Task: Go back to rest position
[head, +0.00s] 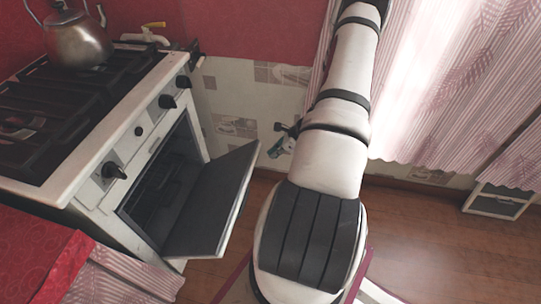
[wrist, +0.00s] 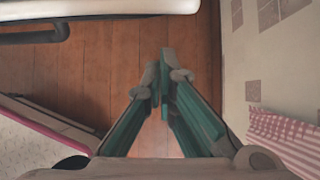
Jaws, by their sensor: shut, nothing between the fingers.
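My gripper (head: 283,140) shows in the head view to the left of my raised white arm, in front of the tiled wall. In the wrist view my gripper (wrist: 160,85) has its two teal fingers together at the tips, with nothing between them, above the wooden floor. My arm stretches up and away across the middle of the head view and hides part of the wall and curtain.
A white stove (head: 95,175) stands at left with its oven door (head: 215,205) hanging partly open, close to my arm. A metal kettle (head: 78,40) sits on the stove. A red-covered counter (head: 35,255) is at lower left. Pink curtains (head: 435,75) hang at right. Wooden floor (head: 420,225) is clear.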

